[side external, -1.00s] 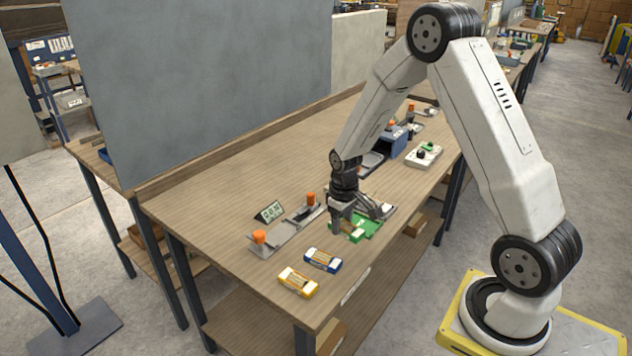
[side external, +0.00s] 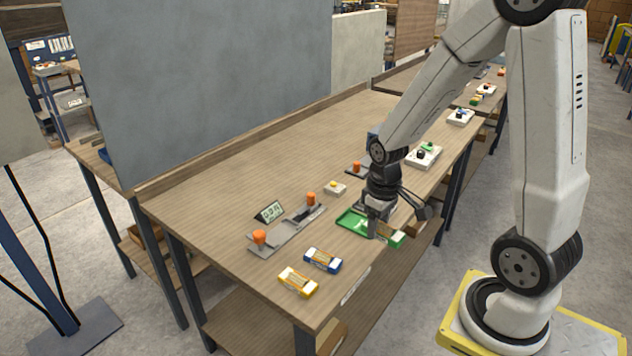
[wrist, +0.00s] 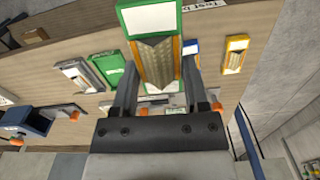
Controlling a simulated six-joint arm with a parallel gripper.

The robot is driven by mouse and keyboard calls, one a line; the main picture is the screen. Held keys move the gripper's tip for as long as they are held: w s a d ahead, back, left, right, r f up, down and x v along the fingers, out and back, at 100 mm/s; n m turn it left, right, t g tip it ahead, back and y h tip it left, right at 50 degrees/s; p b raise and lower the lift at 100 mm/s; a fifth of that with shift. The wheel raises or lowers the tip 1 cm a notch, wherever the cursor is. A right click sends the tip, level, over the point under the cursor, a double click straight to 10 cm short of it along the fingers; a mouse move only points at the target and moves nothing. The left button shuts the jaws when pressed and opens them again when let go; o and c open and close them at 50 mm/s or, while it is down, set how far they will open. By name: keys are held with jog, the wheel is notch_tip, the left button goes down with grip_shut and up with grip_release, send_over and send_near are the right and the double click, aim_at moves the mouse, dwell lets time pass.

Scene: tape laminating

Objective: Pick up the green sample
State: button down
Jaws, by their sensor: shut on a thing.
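The green sample (wrist: 152,22) shows large at the top of the wrist view, with a green and white end block and a grey ribbed middle between orange strips. My gripper (wrist: 160,72) is shut on it, one finger on each side. In the side view my gripper (side external: 378,232) holds the green sample (side external: 397,239) near the table's front edge, apparently above the table. The green tray (side external: 352,223) lies empty just left of my gripper; part of it is hidden behind the fingers.
A blue sample (side external: 323,260) and a yellow sample (side external: 298,282) lie near the front left. A white control box (side external: 423,157) is farther back. The table's left part is clear.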

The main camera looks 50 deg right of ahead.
jog(key=shift+s+r, duration=0.1)
jog(key=shift+s, duration=0.15)
jog(key=shift+w, duration=0.15)
dwell(0.4)
jog(key=shift+w+n, duration=0.4)
jog(key=shift+w, duration=0.15)
jog(key=w+f+n, duration=0.2)
jog(key=w+n, duration=0.6)
jog(key=w, duration=0.5)
jog(key=n, duration=1)
send_over(277, 237)
notch_tip(277, 237, down, 3)
jog(key=shift+w+f, duration=0.1)
jog(key=shift+f, duration=0.1)
jog(key=shift+f, duration=0.15)
jog(key=shift+d+f, duration=0.1)
jog(key=shift+f, duration=2.45)
jog(key=shift+f, duration=0.8)
